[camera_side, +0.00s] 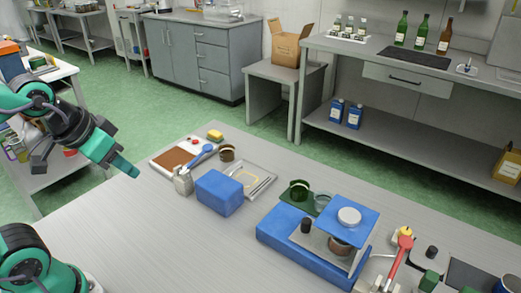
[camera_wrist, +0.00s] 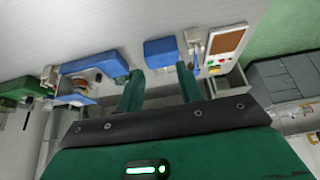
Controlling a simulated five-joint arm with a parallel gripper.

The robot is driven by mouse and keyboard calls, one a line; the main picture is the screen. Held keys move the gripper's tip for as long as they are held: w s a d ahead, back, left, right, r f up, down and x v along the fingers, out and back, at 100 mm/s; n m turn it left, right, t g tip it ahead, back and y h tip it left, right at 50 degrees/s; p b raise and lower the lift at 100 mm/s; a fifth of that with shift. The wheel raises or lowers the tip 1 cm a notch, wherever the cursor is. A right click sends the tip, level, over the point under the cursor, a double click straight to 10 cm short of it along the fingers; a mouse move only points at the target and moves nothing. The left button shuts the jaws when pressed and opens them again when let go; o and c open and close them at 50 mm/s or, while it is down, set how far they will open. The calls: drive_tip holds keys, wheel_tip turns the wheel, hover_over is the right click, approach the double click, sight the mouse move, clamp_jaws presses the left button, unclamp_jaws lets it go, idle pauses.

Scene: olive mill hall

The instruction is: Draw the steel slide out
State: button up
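The steel slide (camera_side: 293,232) is a flat grey plate with an upright black knob (camera_side: 306,225) near its left end. It lies in a blue fixture (camera_side: 285,246) on the bench, partly hidden under a raised blue top plate (camera_side: 333,214) with a round white cap. A brown cup-like part (camera_side: 340,246) shows below the top plate. My gripper (camera_side: 130,168) is in the air at the left of the side view, well apart from the slide. In the wrist view my gripper (camera_wrist: 160,70) has its two green fingers apart with nothing between them; the fixture (camera_wrist: 108,63) shows to their left.
A blue block (camera_side: 219,193) stands between my gripper and the fixture, beside a clear tray (camera_side: 262,184). A brown board (camera_side: 180,156), a blue-handled brush and small jars lie behind. A red-handled tool (camera_side: 398,258) stands right of the fixture. The bench's front left is clear.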

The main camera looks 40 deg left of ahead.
drive_tip(key=shift+o, duration=0.7)
drive_tip(key=w+d+f+m+t+h, duration=0.1)
drive_tip(key=w+d, duration=0.1)
drive_tip(key=w, duration=0.3)
drive_tip(key=w+d+f+m+t, duration=0.1)
drive_tip(key=w+d+f, duration=0.1)
drive_tip(key=w+d, duration=0.15)
drive_tip(key=m+t+h, duration=0.4)
drive_tip(key=h, duration=0.2)
approach(303, 222)
drive_tip(key=x, duration=0.3)
drive_tip(key=shift+d, duration=0.3)
drive_tip(key=shift+a+x, duration=0.1)
drive_tip(key=shift+x, duration=1.85)
drive_tip(key=shift+a+x, duration=0.15)
drive_tip(key=shift+x, duration=1.8)
drive_tip(key=shift+w, duration=0.15)
